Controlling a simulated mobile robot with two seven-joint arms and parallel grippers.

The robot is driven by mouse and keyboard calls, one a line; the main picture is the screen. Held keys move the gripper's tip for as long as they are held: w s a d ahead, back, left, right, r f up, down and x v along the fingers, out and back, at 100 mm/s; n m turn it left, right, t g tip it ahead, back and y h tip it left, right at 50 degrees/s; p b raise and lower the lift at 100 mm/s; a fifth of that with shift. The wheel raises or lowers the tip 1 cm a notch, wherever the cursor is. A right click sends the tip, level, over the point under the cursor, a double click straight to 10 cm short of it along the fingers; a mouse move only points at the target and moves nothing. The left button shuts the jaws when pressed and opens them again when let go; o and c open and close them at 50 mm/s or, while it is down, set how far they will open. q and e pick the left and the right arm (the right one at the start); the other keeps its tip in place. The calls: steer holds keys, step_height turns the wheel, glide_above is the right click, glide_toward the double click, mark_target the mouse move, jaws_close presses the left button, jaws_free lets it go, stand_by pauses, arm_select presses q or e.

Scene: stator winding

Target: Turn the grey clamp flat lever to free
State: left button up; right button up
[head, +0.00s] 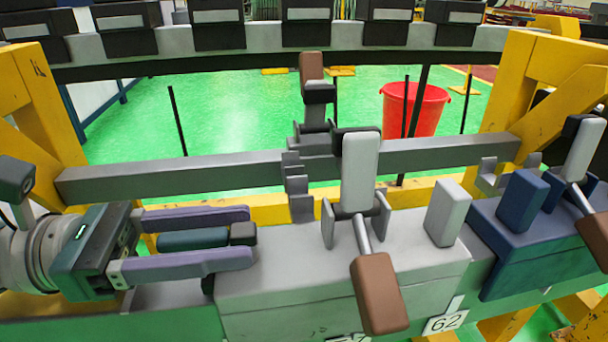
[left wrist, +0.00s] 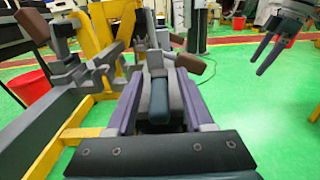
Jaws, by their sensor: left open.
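The grey clamp (head: 300,275) is a grey block on the bench, with an upright light plate and a brown-handled lever (head: 380,293). A dark teal handle with a dark grey end block, apparently its flat lever (head: 195,239), lies level at the block's left side; it also shows in the left wrist view (left wrist: 159,100). My left gripper (head: 250,240) is open, its purple fingers lying along both sides of the handle, with narrow gaps seen. My right gripper (left wrist: 254,64) shows apart at upper right in the left wrist view, fingers spaced, holding nothing visible.
A blue clamp (head: 520,250) with its own brown handle (head: 595,238) stands to the right. A grey rail (head: 170,180) runs behind, between yellow frames (head: 540,75). A red bucket (head: 413,105) stands on the green floor beyond.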

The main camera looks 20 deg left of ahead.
arm_select(q)
jaws_close()
stand_by(0.3)
stand_by(1.1)
